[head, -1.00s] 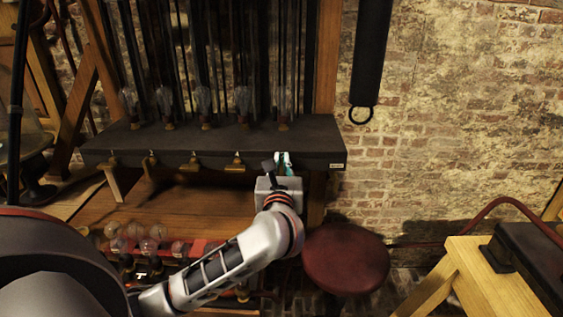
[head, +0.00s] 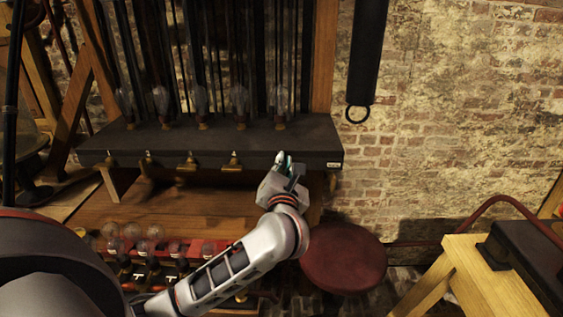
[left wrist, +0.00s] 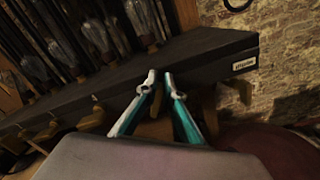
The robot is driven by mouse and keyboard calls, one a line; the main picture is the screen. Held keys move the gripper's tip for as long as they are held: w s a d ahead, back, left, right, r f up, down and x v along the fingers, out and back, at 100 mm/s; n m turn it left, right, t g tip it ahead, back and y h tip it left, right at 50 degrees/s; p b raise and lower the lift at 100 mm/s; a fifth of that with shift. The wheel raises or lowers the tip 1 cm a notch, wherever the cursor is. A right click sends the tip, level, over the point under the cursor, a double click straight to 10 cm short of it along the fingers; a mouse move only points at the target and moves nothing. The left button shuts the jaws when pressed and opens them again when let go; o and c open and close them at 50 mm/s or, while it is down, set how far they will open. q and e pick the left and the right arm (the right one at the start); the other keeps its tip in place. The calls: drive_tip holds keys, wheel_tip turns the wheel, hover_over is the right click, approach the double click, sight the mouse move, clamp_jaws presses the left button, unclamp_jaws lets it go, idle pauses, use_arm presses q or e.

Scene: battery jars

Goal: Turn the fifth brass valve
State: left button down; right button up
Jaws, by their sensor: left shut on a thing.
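A row of brass valves hangs from the front edge of the dark shelf (head: 215,150); the one left of my gripper (head: 234,162) shows clearly, with more (head: 187,163) further left. My left gripper (head: 283,160) is at the right end of the row, at the fifth valve's place, and hides that valve in the head view. In the left wrist view its teal and white fingers (left wrist: 161,84) are close together at the shelf's front face, shut on the fifth valve, which is mostly hidden between them. The gripper body is rolled. My right gripper is out of view.
Glass bulbs (head: 240,103) stand on the shelf above the valves. A red round stool (head: 343,258) is below right of my arm. More bulbs on a red base (head: 210,247) sit lower left. A wooden stand (head: 470,275) is at right.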

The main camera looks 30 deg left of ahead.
use_arm(q)
drive_tip(key=m, duration=0.3)
drive_tip(key=f+m, duration=0.1)
drive_tip(key=m, duration=0.3)
drive_tip(key=d+f+m, duration=0.1)
drive_tip(key=m, duration=0.3)
drive_tip(key=shift+w+f, duration=0.1)
drive_tip(key=shift+w, duration=0.2)
drive_tip(key=shift+m, duration=0.3)
drive_tip(key=c, duration=2.2)
unclamp_jaws()
drive_tip(key=v, duration=1.2)
drive_tip(key=shift+s+a, duration=0.1)
